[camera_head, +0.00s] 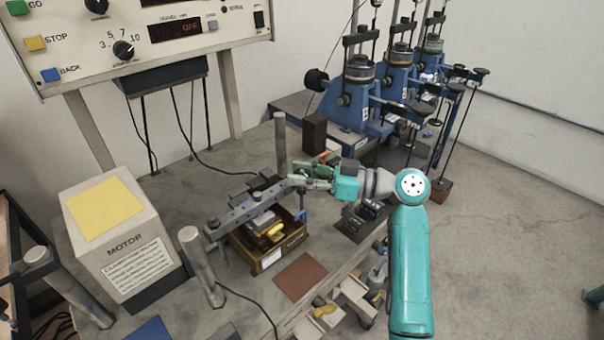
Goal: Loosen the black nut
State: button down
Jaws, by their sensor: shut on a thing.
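My gripper (308,177), with green fingers, reaches in from the right to the right end of a dark metal bar (245,207). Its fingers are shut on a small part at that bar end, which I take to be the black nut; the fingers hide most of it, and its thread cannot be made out. The bar runs slantwise above an open box (268,262) holding grey and yellow pieces. A small dark fitting (213,223) sits at the bar's left end.
Metal posts (281,140) (201,267) rise near both bar ends. A white motor box (118,240) stands left, below a control panel (150,32). Blue lever frames (353,100) stand behind, with a dark block (314,133) near them. A brown plate (300,277) lies in front.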

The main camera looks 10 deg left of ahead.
jog(key=n+g, duration=0.2)
jog(key=g, duration=0.1)
jog(key=n+g, duration=0.2)
jog(key=g, duration=0.1)
jog(key=shift+h, duration=0.4)
jog(key=shift+n+g+h, duration=0.7)
jog(key=shift+n+g, duration=0.6)
jog(key=shift+g, duration=0.7)
jog(key=shift+f, duration=0.1)
jog(key=c, duration=0.8)
grip_release()
notch_tip(320, 180, up, 10)
jog(key=shift+r, duration=0.1)
